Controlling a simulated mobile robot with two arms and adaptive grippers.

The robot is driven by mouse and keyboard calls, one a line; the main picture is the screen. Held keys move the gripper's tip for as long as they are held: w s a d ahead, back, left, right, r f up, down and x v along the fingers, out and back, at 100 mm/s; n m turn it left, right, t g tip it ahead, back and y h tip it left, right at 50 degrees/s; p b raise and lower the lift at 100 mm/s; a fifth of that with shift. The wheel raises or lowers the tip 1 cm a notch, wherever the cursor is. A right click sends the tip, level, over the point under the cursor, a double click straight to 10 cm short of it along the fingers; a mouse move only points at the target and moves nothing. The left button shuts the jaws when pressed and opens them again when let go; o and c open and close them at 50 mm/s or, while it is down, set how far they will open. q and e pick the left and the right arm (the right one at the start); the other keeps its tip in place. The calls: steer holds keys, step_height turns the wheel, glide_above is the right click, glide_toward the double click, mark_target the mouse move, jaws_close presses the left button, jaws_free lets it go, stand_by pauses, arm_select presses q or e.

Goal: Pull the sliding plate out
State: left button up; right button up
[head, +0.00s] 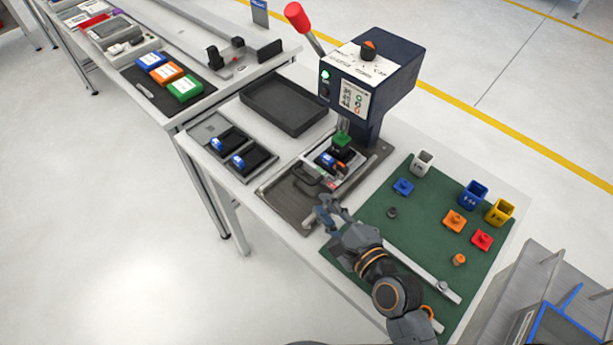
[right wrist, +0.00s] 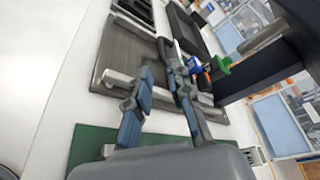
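The sliding plate (head: 352,172) lies under the press head, on a dark base (head: 283,198) with light rails. It carries a black fixture (head: 332,163) with blue and red parts, and a dark handle (head: 304,177) at its front. My right gripper (head: 326,208) is just in front of the base, near its front right corner and apart from the handle. In the right wrist view its two fingers (right wrist: 162,66) are spread with nothing clearly between them. There the fingers partly hide the plate and handle. My left gripper is not in view.
A dark blue press (head: 372,85) with a red-knobbed lever stands behind the plate. A green mat (head: 420,235) with small cups and coloured pieces lies right. An empty black tray (head: 290,103) and two small bins (head: 252,160) lie left. The base's front is clear.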

mark_target(305, 181)
steer(key=x, duration=1)
steer(key=shift+w+d+p, duration=0.15)
steer(key=shift+w+p, duration=0.1)
steer(key=shift+p, duration=0.15)
jaws_close()
